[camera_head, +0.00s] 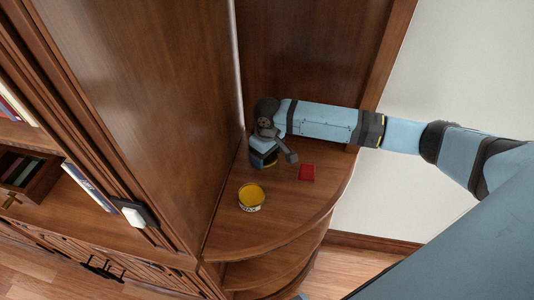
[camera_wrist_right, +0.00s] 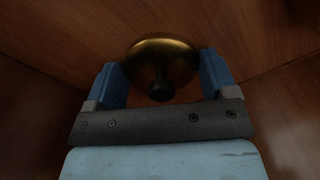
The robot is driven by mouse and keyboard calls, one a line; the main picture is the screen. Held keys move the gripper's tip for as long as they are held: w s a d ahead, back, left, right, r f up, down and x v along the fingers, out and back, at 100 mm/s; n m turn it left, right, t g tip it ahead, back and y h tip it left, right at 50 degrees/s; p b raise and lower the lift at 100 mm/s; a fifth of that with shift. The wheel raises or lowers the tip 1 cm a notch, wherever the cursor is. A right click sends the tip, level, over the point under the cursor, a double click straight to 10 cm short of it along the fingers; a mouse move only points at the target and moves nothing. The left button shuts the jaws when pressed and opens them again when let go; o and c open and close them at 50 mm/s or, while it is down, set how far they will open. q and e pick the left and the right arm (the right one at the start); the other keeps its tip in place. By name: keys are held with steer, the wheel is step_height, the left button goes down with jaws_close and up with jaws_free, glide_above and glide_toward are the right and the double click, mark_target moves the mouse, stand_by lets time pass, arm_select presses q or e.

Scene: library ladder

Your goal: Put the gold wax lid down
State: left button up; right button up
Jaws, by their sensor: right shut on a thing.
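The gold wax lid (camera_wrist_right: 176,52) is a round golden disc with a dark knob, between the blue fingers of my right gripper (camera_wrist_right: 162,80) in the right wrist view. The gripper is shut on it. In the head view my right gripper (camera_head: 266,158) is low over the back of the wooden corner shelf (camera_head: 229,230), and the lid cannot be made out there. An open yellow wax tin (camera_head: 250,198) with a "WAX" label stands on the shelf in front of the gripper. My left gripper is not in view.
Wooden panels close in the shelf at the left and back. The shelf's front edge is curved, with lower shelves under it. Bare shelf shows around the tin.

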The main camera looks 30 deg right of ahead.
steer(key=o, duration=0.8)
steer(key=shift+o, duration=0.2)
step_height(320, 180, up, 12)
steer(key=shift+d, duration=0.15)
stand_by(0.4)
